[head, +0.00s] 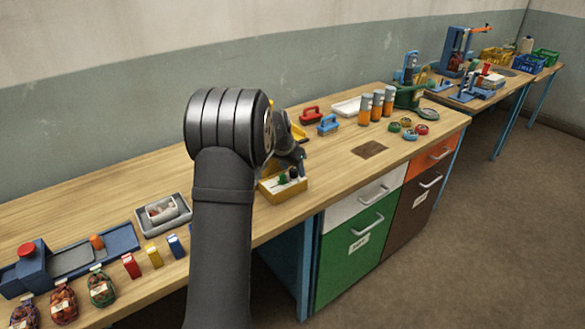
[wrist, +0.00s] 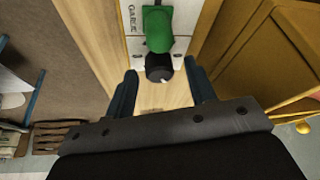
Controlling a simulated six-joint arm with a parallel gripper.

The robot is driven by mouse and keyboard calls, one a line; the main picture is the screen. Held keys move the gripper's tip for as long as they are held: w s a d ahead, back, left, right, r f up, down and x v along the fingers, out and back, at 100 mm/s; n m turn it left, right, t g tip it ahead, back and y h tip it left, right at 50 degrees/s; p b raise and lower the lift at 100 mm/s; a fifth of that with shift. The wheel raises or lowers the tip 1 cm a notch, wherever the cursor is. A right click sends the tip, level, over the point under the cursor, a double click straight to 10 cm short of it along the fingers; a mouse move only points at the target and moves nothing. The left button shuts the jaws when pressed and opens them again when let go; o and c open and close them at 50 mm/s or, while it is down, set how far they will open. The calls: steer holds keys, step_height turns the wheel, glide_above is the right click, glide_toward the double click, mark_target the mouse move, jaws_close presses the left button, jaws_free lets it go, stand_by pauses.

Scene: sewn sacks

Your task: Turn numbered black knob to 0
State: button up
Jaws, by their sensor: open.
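The black knob (wrist: 159,67) is in the upper middle of the wrist view, with a small pale mark on its near end. It sits on a white panel (wrist: 133,45) with printed lettering that I cannot read for certain; I cannot make out the knob's numbers. My gripper (wrist: 161,75) is open, with one finger on each side of the knob and gaps showing between. In the head view the black knob (head: 294,173) sits on the small yellow box (head: 270,197), just below my gripper, whose fingers are mostly hidden.
A green knob-like part (wrist: 157,28) is just beyond the black knob in the wrist view. A yellow cabinet-like thing (wrist: 265,60) stands close on the right. In the head view, a blue-handled block (head: 328,125) and orange-grey cylinders (head: 377,106) stand farther right on the wooden bench (head: 330,160).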

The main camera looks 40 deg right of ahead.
steer(key=shift+c, duration=0.2)
steer(key=c, duration=0.9)
steer(key=n+t, duration=0.1)
steer(key=n, duration=0.2)
steer(key=n+t+y, duration=0.1)
steer(key=n, duration=0.2)
steer(key=shift+s+d, duration=0.15)
steer(key=n+y, duration=0.1)
steer(key=n, duration=0.1)
steer(key=n+t+y, duration=0.1)
steer(key=n, duration=0.2)
steer(key=shift+d+n, duration=0.1)
steer(key=shift+n, duration=0.2)
steer(key=shift+y, duration=0.3)
